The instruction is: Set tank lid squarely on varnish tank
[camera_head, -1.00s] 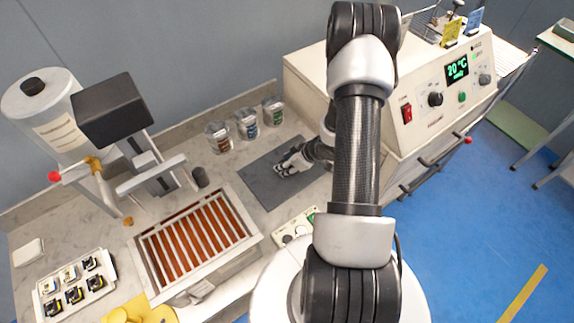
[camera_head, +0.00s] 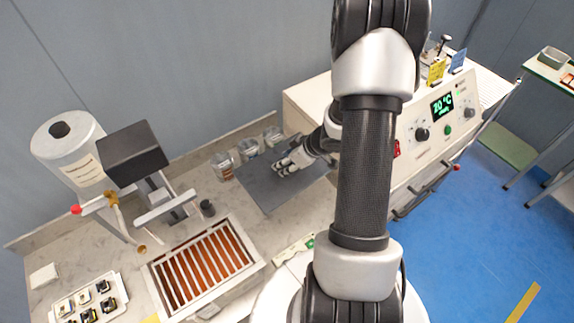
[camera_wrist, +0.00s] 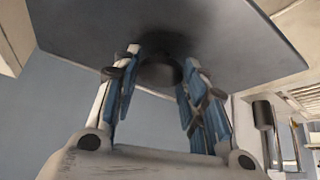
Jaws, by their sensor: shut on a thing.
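The tank lid (camera_head: 262,192) is a dark grey rectangular plate, to the right of and behind the varnish tank. My gripper (camera_head: 292,163) is above it, shut on its knob. In the wrist view, my gripper (camera_wrist: 160,78) has both fingers around the dark round knob (camera_wrist: 160,72), and the lid's face (camera_wrist: 85,30) fills the top. The lid looks raised above the counter and hides the lower parts of the jars. The varnish tank (camera_head: 254,262) is an open rectangular tray with a pale rim. Brown varnish shows between its bars.
Several jars (camera_head: 222,168) stand behind the lid. A dark box on a stand (camera_head: 133,152) and a small dark cylinder (camera_head: 207,208) are beside the tank. A white drum (camera_head: 80,165) and parts tray (camera_head: 118,284) are further left. The oven (camera_head: 440,125) stands right.

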